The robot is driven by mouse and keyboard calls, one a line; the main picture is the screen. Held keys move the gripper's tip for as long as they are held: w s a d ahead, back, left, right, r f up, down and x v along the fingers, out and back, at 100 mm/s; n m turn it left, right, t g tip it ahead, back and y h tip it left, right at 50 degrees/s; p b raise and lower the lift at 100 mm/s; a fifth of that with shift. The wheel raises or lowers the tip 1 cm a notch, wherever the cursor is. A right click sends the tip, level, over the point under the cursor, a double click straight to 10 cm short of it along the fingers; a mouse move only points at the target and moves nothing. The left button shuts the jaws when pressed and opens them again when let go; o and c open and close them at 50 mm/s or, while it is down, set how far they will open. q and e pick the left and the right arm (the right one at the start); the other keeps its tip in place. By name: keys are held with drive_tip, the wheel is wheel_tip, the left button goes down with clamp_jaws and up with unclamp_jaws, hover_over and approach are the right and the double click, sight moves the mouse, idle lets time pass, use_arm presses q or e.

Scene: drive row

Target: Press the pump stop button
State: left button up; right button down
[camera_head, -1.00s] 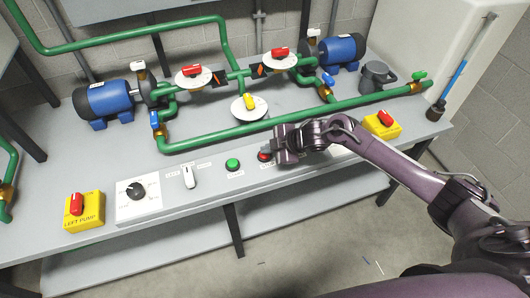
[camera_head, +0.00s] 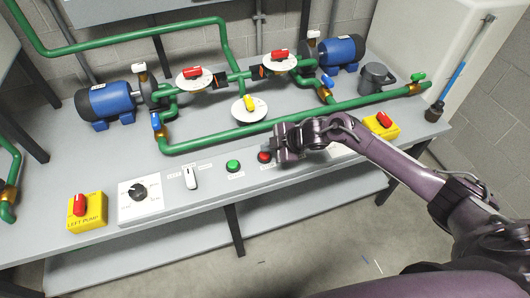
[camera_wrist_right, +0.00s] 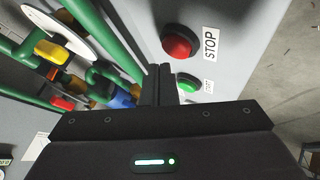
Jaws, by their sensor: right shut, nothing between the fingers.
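The red stop button (camera_head: 264,157) sits on the sloped front panel of the bench, right of the green start button (camera_head: 233,165). In the right wrist view the red button (camera_wrist_right: 178,45) is labelled STOP and the green button (camera_wrist_right: 188,82) lies below it. My right gripper (camera_head: 281,145) is just right of the red button and partly above it. Its fingers (camera_wrist_right: 159,72) are shut with nothing between them; in the wrist view they appear left of both buttons. I cannot tell whether they touch the panel. My left gripper is not in view.
Green pipes (camera_head: 250,131) run behind the panel, with a yellow-handled valve (camera_head: 249,104) near my right gripper. A white switch (camera_head: 190,177), a dial (camera_head: 138,191) and a yellow LEFT PUMP box (camera_head: 87,213) stand to the left. Another yellow box (camera_head: 382,126) is behind my right forearm.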

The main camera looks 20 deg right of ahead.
sight(268, 156)
drive_tip(key=shift+r+p, duration=2.15)
drive_tip(key=shift+r, duration=0.6)
drive_tip(key=shift+f, duration=0.1)
